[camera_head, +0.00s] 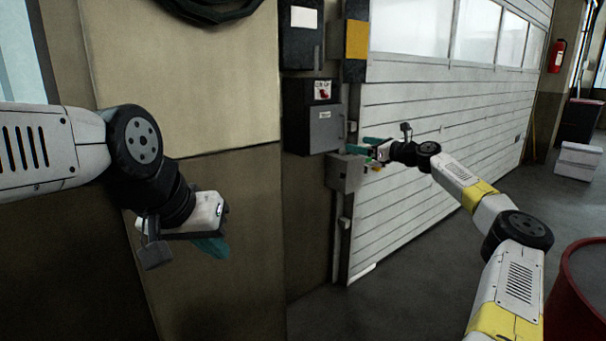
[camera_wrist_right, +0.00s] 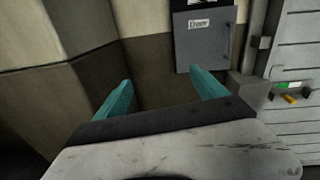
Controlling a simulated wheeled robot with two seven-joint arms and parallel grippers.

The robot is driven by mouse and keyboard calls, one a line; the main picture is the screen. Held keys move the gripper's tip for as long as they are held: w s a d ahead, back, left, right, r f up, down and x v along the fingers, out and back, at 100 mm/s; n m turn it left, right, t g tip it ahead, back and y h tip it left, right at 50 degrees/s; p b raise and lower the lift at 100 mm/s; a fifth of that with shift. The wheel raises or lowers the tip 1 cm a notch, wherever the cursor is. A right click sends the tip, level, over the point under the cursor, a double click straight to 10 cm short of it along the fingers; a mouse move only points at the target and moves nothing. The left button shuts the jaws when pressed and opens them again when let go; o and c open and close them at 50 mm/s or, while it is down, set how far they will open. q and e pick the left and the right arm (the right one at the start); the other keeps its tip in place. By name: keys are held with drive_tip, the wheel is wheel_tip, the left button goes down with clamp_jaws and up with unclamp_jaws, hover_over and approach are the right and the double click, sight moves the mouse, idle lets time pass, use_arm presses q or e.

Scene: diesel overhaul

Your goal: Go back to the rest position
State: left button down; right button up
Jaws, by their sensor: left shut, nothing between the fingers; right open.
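My left gripper (camera_head: 212,246) hangs in front of the wall at the left in the head view, its teal fingers shut and empty. My right gripper (camera_head: 374,147) is stretched out in front of the wall boxes beside the roller door in the head view. In the right wrist view its two teal fingers (camera_wrist_right: 163,98) stand wide apart with nothing between them. A grey box labelled "Door" (camera_wrist_right: 203,38) is on the wall beyond the right fingertips; it also shows in the head view (camera_head: 308,130).
A small grey switch box (camera_head: 345,173) with coloured buttons sits close to the right gripper. The white roller door (camera_head: 440,125) fills the middle. A red drum (camera_head: 578,300) stands at the lower right, close to my right arm. White boxes (camera_head: 578,160) stand farther back. Floor between is clear.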

drive_tip(key=s+a+r+n+g, duration=0.1)
drive_tip(key=s+a+n+g, duration=0.15)
drive_tip(key=a, duration=0.35)
drive_tip(key=s+a+r+n+g, duration=0.1)
drive_tip(key=s+a+r+n, duration=0.15)
drive_tip(key=a, duration=0.35)
drive_tip(key=s+a+f+n+g+h, duration=0.2)
drive_tip(key=s+a+n, duration=0.4)
drive_tip(key=s+a, duration=0.2)
drive_tip(key=s+a+f+n+g+h, duration=0.2)
drive_tip(key=s+a+n+g, duration=0.1)
drive_tip(key=s+a+n, duration=0.4)
drive_tip(key=s+d+n+h, duration=0.2)
drive_tip(key=s+d, duration=0.5)
drive_tip(key=s, duration=0.5)
drive_tip(key=s+d+f+n+t+h, duration=0.1)
drive_tip(key=s+d+n, duration=0.3)
drive_tip(key=s, duration=0.8)
drive_tip(key=s+d+n+t+h, duration=0.1)
drive_tip(key=s+d+n+h, duration=0.1)
drive_tip(key=s+d, duration=0.7)
drive_tip(key=s+n, duration=0.1)
drive_tip(key=s, duration=0.2)
drive_tip(key=shift+s+d+f+h, duration=0.3)
drive_tip(key=shift+f+h, duration=0.1)
